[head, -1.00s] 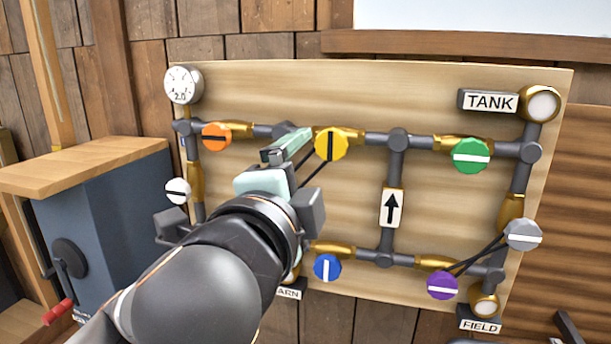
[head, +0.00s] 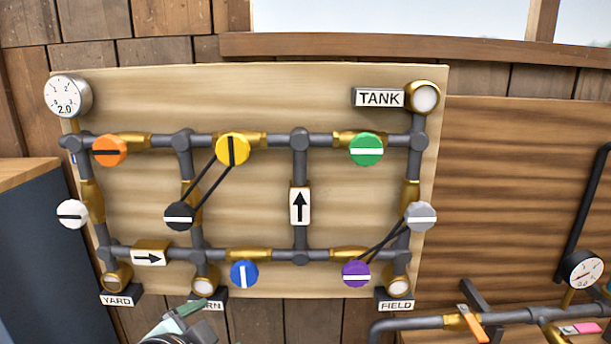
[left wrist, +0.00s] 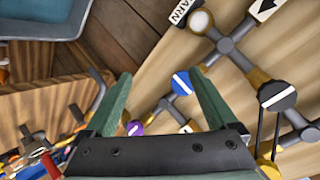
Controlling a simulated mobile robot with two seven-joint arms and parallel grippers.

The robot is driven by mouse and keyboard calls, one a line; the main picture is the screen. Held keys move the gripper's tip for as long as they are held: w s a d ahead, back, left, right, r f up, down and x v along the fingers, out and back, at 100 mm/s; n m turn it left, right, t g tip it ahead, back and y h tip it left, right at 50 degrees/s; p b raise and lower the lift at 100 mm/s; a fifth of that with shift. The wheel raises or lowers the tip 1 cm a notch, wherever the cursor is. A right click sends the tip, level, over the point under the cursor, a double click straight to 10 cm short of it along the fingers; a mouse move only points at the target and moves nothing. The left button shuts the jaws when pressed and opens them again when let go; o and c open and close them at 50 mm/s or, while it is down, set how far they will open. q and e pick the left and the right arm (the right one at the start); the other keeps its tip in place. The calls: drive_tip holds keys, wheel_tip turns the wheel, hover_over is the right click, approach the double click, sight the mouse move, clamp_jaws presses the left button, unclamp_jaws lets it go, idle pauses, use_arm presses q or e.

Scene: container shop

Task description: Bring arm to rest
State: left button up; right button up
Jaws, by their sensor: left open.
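My left gripper (head: 203,307) shows at the bottom of the head view, below the pipe board near the partly covered BARN label. In the left wrist view its two green fingers (left wrist: 163,95) are apart with nothing between them, so it is open. The pipe board (head: 250,90) hangs on the wall. It carries orange (head: 109,151), yellow (head: 232,149), green (head: 366,149), white (head: 72,214), black (head: 180,216), blue (head: 244,274), purple (head: 356,273) and grey (head: 421,216) knobs. My right gripper is not in view.
A second pipe run (head: 420,324) with a gauge (head: 582,268) and an orange lever (head: 474,326) is at the lower right. A blue-grey cabinet (head: 45,270) with a wooden top stands at the left. The space before the board's middle is clear.

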use_arm(q)
drive_tip(key=s+a+f+n+g+y, duration=0.1)
drive_tip(key=s+a+f+n+g, duration=0.3)
drive_tip(key=s+f, duration=0.8)
drive_tip(key=s+a+f+n+g, duration=0.4)
drive_tip(key=s+f, duration=0.5)
drive_tip(key=f, duration=0.5)
drive_tip(key=w+d+f+t+h, duration=0.1)
drive_tip(key=w+d+f+t, duration=0.1)
drive_tip(key=f, duration=0.3)
drive_tip(key=w+d+f+t+h, duration=0.1)
drive_tip(key=w+d+f+t, duration=0.1)
drive_tip(key=f, duration=0.4)
drive_tip(key=shift+w+d+t, duration=0.4)
drive_tip(key=shift+t, duration=0.4)
drive_tip(key=shift+f, duration=0.1)
